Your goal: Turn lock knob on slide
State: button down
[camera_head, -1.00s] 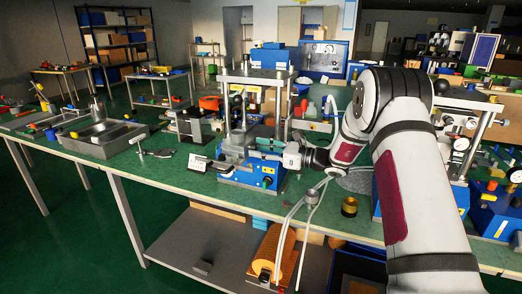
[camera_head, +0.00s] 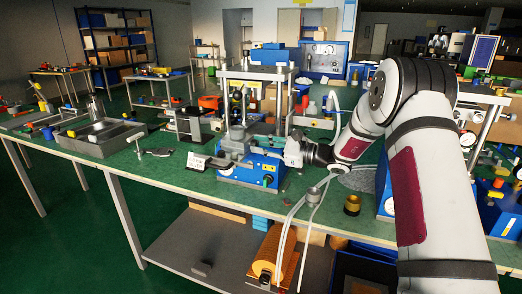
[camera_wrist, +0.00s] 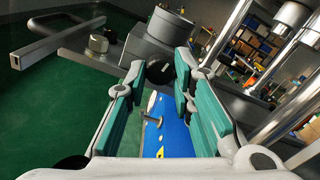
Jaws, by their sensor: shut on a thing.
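The press (camera_head: 250,172) with a blue base stands at the front of the green bench. In the head view, my gripper (camera_head: 262,143) reaches it from the right at the level of its slide. In the wrist view, a round black lock knob (camera_wrist: 160,72) sits between my two teal-padded fingertips, one on each side. My gripper is shut on the knob. The grey metal slide (camera_wrist: 132,48) lies just behind the knob. In the head view, the fingers and press parts hide the knob.
Upright steel posts (camera_wrist: 300,118) stand close on the right in the wrist view. A handle bar (camera_wrist: 45,45) sticks out at left. A brass cup (camera_head: 352,204) stands near the front edge.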

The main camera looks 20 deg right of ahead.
jog(key=shift+n+b, duration=0.7)
jog(key=shift+n, duration=0.4)
jog(key=c, duration=1.4)
grip_release()
jog(key=shift+o, duration=0.2)
jog(key=shift+d, duration=0.1)
jog(key=v, duration=1.2)
